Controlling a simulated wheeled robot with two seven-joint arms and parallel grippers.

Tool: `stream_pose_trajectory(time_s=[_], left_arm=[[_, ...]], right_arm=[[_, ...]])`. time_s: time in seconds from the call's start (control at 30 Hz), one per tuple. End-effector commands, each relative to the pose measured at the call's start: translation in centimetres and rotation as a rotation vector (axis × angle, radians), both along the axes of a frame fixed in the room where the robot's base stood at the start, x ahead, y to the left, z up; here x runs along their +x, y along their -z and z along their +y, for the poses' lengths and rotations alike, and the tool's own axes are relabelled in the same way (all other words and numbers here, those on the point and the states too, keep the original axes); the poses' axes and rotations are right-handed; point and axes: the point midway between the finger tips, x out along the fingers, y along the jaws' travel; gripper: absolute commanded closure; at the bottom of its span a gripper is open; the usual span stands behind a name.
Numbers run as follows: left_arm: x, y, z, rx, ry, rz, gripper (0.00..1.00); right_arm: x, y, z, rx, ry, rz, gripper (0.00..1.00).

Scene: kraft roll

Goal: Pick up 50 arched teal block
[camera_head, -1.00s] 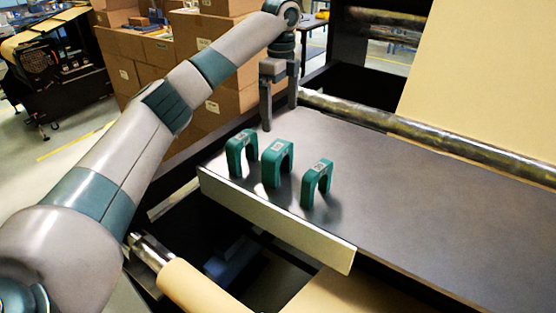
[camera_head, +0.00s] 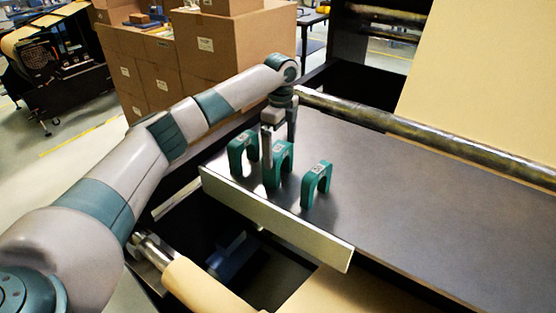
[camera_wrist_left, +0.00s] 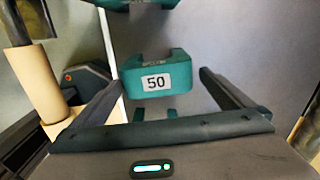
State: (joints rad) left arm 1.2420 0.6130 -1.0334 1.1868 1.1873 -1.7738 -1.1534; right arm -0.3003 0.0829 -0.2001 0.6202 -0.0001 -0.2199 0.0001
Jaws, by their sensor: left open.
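The arched teal block marked 50 (camera_wrist_left: 157,82) lies between the two fingers of my left gripper in the left wrist view. In the head view it is the middle block (camera_head: 284,149) of three standing upright on the dark table. My left gripper (camera_head: 280,151) is open, its fingers pointing down on either side of that block's upper part. One finger hides part of the block. I cannot tell whether the fingers touch it. My right gripper is not in view.
One teal arch (camera_head: 237,151) stands close on the left, another (camera_head: 316,178) on the right. A pale edge strip (camera_head: 270,222) bounds the table's near side, and a metal roller (camera_head: 400,128) runs along the far side. The table is clear to the right. Cardboard boxes (camera_head: 222,55) stand behind.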

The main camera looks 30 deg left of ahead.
Motion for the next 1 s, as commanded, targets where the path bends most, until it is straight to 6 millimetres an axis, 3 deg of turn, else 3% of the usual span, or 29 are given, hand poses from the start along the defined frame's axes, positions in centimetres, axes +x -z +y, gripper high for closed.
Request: stream_pose_trajectory(time_s=[0.27, 0.7, 1.0], left_arm=[[-0.1, 0.2, 0.1, 0.001, -0.001, 0.002, 0.00], [-0.5, 4.7, 0.5, 0.001, 0.000, 0.002, 0.00], [-0.4, 5.2, 0.5, 0.001, 0.000, 0.000, 0.00]], right_arm=[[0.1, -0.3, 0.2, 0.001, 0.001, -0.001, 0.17], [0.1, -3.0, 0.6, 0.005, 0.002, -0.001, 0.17], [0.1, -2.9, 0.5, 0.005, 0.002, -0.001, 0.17]])
